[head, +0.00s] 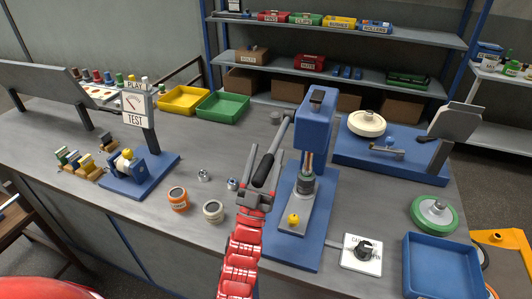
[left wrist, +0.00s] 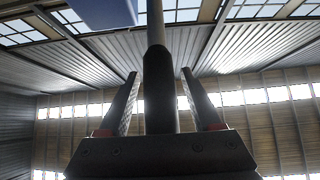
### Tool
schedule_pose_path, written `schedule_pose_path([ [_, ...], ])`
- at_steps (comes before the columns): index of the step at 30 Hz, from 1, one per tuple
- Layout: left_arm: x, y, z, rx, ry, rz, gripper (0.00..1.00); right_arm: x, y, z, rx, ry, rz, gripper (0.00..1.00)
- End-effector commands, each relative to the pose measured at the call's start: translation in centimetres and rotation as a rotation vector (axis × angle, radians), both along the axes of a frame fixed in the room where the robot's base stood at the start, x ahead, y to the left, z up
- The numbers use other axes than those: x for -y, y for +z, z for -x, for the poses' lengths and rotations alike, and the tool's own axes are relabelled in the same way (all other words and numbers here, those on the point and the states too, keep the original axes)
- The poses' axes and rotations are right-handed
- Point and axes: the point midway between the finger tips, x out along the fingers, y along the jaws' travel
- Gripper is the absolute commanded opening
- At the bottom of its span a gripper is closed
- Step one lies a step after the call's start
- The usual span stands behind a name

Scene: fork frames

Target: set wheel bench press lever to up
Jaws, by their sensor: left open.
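The blue bench press (head: 314,130) stands at the middle of the bench. Its lever (head: 280,140) is a grey rod with a black grip (head: 265,170), on the left side of the press. The rod slopes from its upper end near the press down toward the front, into my left gripper (head: 263,162). In the left wrist view, the black grip (left wrist: 159,90) stands between the two open fingers (left wrist: 160,100), with a visible gap on each side. The grey rod (left wrist: 155,22) runs on beyond it. My right gripper is out of view.
A yellow knob (head: 293,219) sits on the press base. Two small round containers (head: 179,199) (head: 213,211) stand left of my arm. A blue tray (head: 441,268) and a switch plate (head: 361,253) are at front right.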

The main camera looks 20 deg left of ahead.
Motion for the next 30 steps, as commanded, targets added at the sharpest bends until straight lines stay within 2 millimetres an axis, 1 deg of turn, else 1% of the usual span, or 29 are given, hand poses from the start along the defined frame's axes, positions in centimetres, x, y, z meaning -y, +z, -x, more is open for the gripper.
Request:
schedule_pose_path([
  [8,0.00,0.16,-0.17,0.000,0.001,-0.001,0.66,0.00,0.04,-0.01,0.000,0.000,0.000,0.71],
  [9,0.00,0.16,-0.17,0.000,0.001,-0.001,0.64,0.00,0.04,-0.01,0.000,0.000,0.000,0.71],
  [14,0.00,0.16,-0.16,0.000,0.001,-0.001,0.35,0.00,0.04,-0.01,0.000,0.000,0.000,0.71],
  [18,0.00,0.16,-0.16,0.000,0.001,-0.001,0.10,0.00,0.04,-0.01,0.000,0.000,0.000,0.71],
  [20,0.00,0.16,-0.16,0.000,0.001,-0.001,0.00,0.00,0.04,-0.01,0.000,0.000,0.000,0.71],
  [30,0.00,0.17,-0.16,0.001,0.001,-0.001,0.00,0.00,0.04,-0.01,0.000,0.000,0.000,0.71],
])
